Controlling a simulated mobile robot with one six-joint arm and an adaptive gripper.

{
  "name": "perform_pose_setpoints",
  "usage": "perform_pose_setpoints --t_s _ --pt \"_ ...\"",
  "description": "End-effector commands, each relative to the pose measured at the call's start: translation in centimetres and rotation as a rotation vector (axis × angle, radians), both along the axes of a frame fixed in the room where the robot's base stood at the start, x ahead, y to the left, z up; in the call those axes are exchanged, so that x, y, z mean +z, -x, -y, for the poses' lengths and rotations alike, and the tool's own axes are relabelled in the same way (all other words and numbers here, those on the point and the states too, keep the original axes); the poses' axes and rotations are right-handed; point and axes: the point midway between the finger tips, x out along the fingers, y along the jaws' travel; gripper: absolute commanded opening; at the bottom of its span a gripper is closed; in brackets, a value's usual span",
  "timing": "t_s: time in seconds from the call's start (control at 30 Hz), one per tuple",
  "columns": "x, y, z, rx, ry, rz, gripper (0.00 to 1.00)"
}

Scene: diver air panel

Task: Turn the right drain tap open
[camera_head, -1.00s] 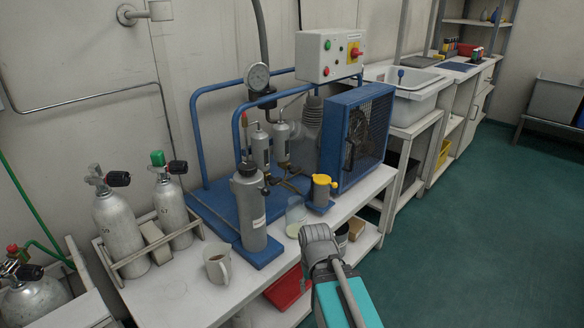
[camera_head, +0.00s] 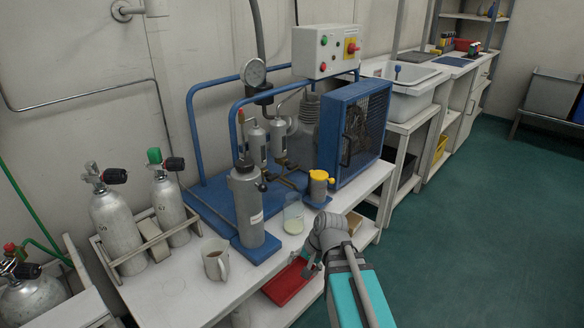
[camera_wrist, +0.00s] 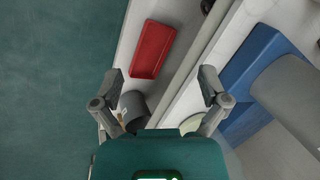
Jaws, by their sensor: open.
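Two small silver cylinders, the left one (camera_head: 256,145) and the right one (camera_head: 279,140), hang on the blue compressor frame beneath the pressure gauge (camera_head: 254,72). Small dark fittings and pipes (camera_head: 288,182) show below them. At this size I cannot tell the right drain tap's handle or its position apart. My gripper (camera_head: 308,268) is in front of the bench, lower than the compressor and apart from it. In the wrist view my gripper (camera_wrist: 158,76) has its fingers spread wide with nothing between them.
A tall grey cylinder (camera_head: 246,205), a jar with pale liquid (camera_head: 293,217), a yellow-topped pot (camera_head: 318,184) and a mug (camera_head: 215,262) stand around the bench front. A red tray (camera_head: 288,282) lies on the lower shelf. The green floor (camera_head: 450,230) at right is clear.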

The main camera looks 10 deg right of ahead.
Motion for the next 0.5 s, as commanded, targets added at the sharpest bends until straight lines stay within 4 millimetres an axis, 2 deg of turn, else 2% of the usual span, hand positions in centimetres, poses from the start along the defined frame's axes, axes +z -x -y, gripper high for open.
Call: perform_pose_setpoints --t_s 0.27,0.5 --pt "4.5 -5.2 0.0 -0.485 -0.461 -0.014 0.94" --pt "9.9 -9.3 2.4 -0.867 -0.910 -0.118 0.94"
